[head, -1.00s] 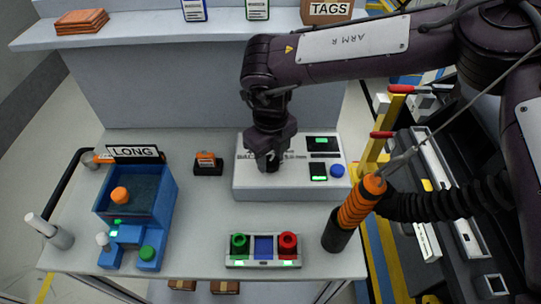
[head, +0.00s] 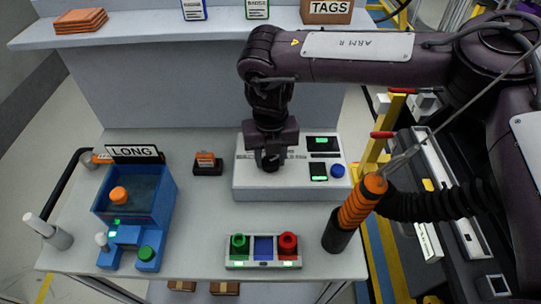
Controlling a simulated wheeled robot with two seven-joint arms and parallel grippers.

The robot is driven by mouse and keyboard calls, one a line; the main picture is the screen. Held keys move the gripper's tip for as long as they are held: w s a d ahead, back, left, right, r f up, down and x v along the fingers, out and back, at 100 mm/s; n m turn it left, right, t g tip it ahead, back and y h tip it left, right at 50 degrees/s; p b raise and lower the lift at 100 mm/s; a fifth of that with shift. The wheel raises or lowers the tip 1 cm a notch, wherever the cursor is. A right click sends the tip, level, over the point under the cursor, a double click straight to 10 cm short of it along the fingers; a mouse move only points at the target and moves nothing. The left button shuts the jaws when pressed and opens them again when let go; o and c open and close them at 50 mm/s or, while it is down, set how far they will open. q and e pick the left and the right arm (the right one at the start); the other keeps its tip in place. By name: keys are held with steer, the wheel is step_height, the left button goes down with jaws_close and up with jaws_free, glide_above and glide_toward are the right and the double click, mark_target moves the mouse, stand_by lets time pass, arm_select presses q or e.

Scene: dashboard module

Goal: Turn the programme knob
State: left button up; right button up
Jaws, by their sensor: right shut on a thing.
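The programme knob is hidden under my right gripper (head: 270,163), on the left part of the top of the white module (head: 243,183). My right gripper points straight down and is shut on the knob, of which only a dark bit shows between the fingers. The module's top also carries green-lit displays (head: 321,143) and a blue button (head: 338,171) to the right of the gripper. My left gripper is not in view.
A blue fixture (head: 165,200) with a LONG sign (head: 133,153) stands at the left. A small orange item (head: 206,158) on a black base sits left of the module. A tray with green and red cups (head: 263,262) lies in front. An orange-and-black tool (head: 352,212) stands at the right.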

mark_target(271, 161)
steer(key=shift+w+r, duration=0.1)
steer(key=o, duration=1)
step_height(271, 161, up, 8)
steer(key=shift+f+b, duration=0.15)
steer(key=shift+b, duration=0.55)
